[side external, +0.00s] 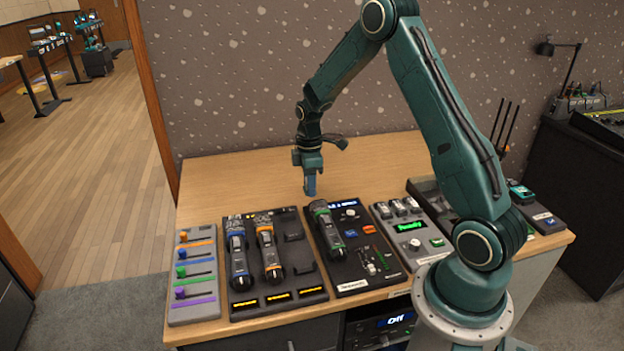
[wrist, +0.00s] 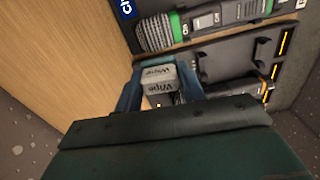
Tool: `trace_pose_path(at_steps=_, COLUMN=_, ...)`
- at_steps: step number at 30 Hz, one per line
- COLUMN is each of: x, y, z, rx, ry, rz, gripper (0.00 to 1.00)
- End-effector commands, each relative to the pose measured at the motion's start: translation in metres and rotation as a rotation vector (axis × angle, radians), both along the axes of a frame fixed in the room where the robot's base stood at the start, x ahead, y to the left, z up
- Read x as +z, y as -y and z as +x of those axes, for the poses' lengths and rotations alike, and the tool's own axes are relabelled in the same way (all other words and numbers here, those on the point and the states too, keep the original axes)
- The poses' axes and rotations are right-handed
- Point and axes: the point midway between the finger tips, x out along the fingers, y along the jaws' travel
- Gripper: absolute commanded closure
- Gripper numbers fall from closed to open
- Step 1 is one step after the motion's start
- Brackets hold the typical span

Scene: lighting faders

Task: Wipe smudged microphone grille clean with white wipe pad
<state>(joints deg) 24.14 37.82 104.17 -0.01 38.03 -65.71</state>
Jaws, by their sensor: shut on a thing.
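My gripper (side external: 310,191) hangs above the back of the desk, behind the microphones. In the wrist view my gripper (wrist: 159,74) is shut on a white wipe pad (wrist: 159,82) marked "Wipe". The green-banded microphone (side external: 328,230) lies on a black panel; its grey grille (wrist: 154,32) shows in the wrist view, apart from the pad. The orange-banded microphone (side external: 268,255) and blue-banded microphone (side external: 238,262) lie in a dark rack to the left. In the wrist view my gripper and the pad partly hide that rack. I cannot tell which grille is smudged.
A fader panel (side external: 194,275) stands at the far left of the desk. A grey box with a green display (side external: 410,228) stands right of the green microphone's panel. The wooden desk top (side external: 235,180) is clear behind the devices.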

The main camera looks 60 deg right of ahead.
Motion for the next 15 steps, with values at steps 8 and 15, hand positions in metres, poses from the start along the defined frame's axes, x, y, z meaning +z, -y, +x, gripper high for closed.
trace_pose_path(at_steps=8, x=0.026, y=0.0, z=0.0, rx=0.0, ry=0.003, rz=-0.002, gripper=0.82)
trace_pose_path(at_steps=15, x=0.035, y=0.0, z=0.0, rx=0.0, ry=0.001, rz=-0.001, gripper=0.82)
